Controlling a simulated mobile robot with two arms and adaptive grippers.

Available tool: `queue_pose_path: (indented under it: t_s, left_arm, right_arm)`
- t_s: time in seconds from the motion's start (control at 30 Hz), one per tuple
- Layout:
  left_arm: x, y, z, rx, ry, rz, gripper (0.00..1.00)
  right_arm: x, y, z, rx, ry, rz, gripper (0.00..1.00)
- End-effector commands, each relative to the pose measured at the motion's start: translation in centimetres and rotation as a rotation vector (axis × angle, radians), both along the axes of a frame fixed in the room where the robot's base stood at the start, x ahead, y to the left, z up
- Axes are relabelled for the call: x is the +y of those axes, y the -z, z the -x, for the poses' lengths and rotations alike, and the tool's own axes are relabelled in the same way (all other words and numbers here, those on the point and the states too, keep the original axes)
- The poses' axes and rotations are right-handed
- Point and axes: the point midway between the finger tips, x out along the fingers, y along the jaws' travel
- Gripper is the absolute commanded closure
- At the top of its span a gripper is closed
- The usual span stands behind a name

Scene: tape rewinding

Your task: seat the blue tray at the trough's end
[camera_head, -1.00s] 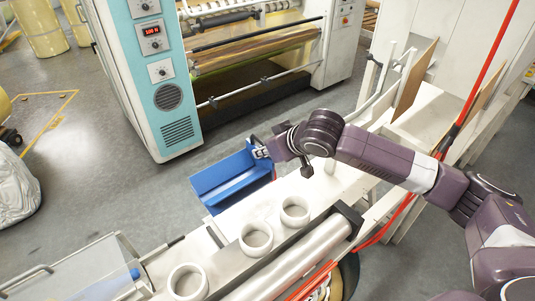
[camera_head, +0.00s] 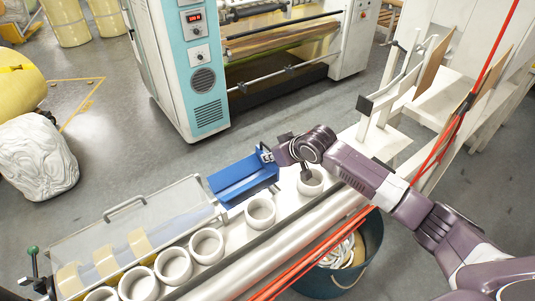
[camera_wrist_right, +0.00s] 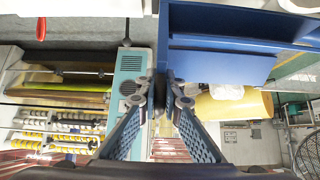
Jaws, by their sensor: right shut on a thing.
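The blue tray (camera_head: 243,180) is an open, angled trough shape in the head view, just beyond the right end of the clear-covered trough (camera_head: 135,226). Its near left corner looks very close to that end; I cannot tell if they touch. My right gripper (camera_head: 266,154) is shut on the tray's far right end. In the right wrist view the tray (camera_wrist_right: 218,66) fills the upper right, and the gripper's fingertips (camera_wrist_right: 161,88) meet at its edge. The fingertips' exact grip is partly hidden. My left gripper is not in view.
Several white rings (camera_head: 206,245) stand in a row along the near side of the trough and tray. A long metal roller (camera_head: 235,265) runs in front of them. A teal machine cabinet (camera_head: 205,80) stands behind. A dark bin (camera_head: 345,262) is at the lower right.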

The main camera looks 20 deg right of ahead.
Motion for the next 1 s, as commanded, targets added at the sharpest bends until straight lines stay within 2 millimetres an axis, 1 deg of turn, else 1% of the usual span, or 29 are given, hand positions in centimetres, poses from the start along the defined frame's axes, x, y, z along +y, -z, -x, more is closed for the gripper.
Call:
queue_pose_path:
  t_s: [0.17, 0.37, 0.77, 0.8, 1.0]
  left_arm:
    - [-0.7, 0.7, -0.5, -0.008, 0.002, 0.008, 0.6]
    - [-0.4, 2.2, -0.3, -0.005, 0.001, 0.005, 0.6]
    - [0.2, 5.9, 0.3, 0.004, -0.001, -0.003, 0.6]
    - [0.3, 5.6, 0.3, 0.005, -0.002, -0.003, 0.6]
    - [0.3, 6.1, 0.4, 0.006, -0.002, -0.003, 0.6]
  right_arm:
    - [0.1, 0.6, -0.1, -0.003, -0.001, -0.003, 1.0]
    - [0.1, 2.0, -0.1, -0.004, -0.001, -0.002, 1.0]
    - [0.1, 5.4, 0.0, -0.004, -0.001, -0.003, 1.0]
    - [0.1, 5.5, 0.0, -0.003, -0.001, -0.003, 1.0]
    - [0.2, 7.2, 0.0, -0.002, -0.001, -0.004, 1.0]
